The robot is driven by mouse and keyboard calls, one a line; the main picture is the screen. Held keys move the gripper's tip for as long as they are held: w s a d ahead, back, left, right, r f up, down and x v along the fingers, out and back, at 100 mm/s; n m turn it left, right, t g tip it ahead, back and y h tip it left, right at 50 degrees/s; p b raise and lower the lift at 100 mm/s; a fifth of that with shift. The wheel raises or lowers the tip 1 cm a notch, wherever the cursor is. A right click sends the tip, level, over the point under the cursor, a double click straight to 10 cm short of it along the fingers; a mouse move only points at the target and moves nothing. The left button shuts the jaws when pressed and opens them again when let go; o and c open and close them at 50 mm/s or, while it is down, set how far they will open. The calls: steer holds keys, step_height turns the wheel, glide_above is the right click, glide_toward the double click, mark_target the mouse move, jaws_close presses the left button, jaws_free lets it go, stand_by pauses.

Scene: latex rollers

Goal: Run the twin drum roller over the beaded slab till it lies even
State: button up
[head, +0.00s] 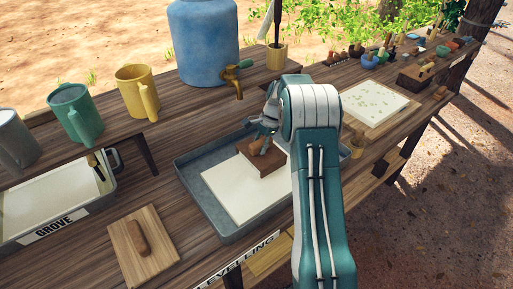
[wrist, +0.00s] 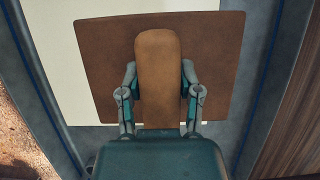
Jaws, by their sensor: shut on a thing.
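My gripper (head: 266,128) is shut on the tan handle (wrist: 158,60) of a flat brown wooden block (head: 261,160). In the wrist view the fingers clasp both sides of the handle, and the block (wrist: 105,65) spreads out beyond it. The block is over the far part of a pale, smooth-looking slab (head: 222,192) in a grey metal tray (head: 184,184); I cannot tell whether it touches the slab. My arm hides the tray's right part. No twin drum roller is clearly visible, and I make out no beads on this slab.
A wooden board with a similar handle (head: 139,236) lies left of the tray. A GROVE tray (head: 50,198) stands far left. A blue barrel (head: 203,45) with a tap and several mugs stand behind. A speckled pale slab (head: 376,101) lies to the right.

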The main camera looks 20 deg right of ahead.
steer(key=shift+w+d+f, duration=0.1)
steer(key=shift+w+d, duration=0.15)
steer(key=shift+d, duration=1.2)
steer(key=shift+w+d, duration=0.2)
steer(key=shift+d, duration=1.25)
steer(key=shift+s+a+r, duration=0.15)
steer(key=shift+s+a, duration=0.05)
steer(key=shift+a, duration=0.8)
steer(key=shift+s+a+r, duration=0.1)
steer(key=shift+s+a, duration=0.05)
steer(key=shift+a, duration=0.85)
steer(key=shift+s+a+f, duration=0.1)
steer(key=shift+s+a, duration=0.3)
steer(key=shift+a, duration=1.55)
steer(key=shift+s+a+f, duration=0.1)
steer(key=shift+s+a, duration=0.3)
steer(key=shift+a, duration=1.6)
steer(key=shift+s+a+f, duration=0.1)
steer(key=shift+s+a, duration=0.3)
steer(key=shift+a, duration=1.55)
glide_above(220, 183)
steer(key=shift+w+r, duration=0.1)
steer(key=shift+r, duration=0.05)
step_height(220, 183, up, 5)
steer(key=shift+r, duration=0.1)
